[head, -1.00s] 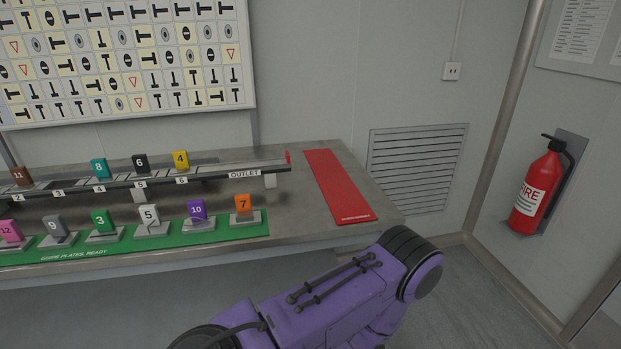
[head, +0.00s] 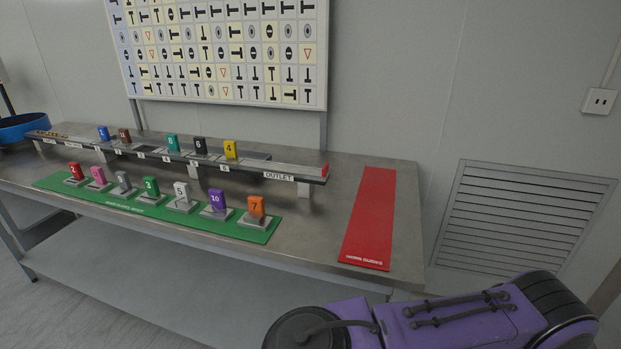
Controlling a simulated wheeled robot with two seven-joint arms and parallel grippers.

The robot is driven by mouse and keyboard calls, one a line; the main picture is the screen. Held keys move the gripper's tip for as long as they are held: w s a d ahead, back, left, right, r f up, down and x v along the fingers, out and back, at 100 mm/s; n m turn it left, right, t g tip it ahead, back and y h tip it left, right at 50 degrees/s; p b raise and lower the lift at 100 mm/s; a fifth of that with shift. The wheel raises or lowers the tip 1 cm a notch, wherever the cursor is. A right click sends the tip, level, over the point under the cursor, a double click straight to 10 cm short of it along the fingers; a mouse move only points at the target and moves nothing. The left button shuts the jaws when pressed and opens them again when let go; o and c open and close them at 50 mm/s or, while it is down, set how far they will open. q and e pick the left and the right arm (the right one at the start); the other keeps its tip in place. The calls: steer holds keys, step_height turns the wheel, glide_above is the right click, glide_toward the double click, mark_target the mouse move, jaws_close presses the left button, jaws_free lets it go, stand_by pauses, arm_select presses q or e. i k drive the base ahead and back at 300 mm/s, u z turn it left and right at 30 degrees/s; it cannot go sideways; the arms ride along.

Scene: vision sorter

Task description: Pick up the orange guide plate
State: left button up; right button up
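The orange guide plate (head: 257,206), marked 7, stands upright in a grey holder at the right end of the green mat (head: 262,237). Nothing touches it but its holder. A purple arm of mine crosses the bottom right of the head view, in front of the table. Neither of my grippers shows in this view, so their state is hidden.
Purple plate 10 (head: 217,200) and white plate 5 (head: 182,194) stand left of the orange one, with several more beyond. The rail (head: 254,172) with more plates runs behind. A red strip (head: 369,217) lies to the right, with bare table between.

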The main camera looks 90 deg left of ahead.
mark_target(255, 219)
steer(key=u, duration=2.4)
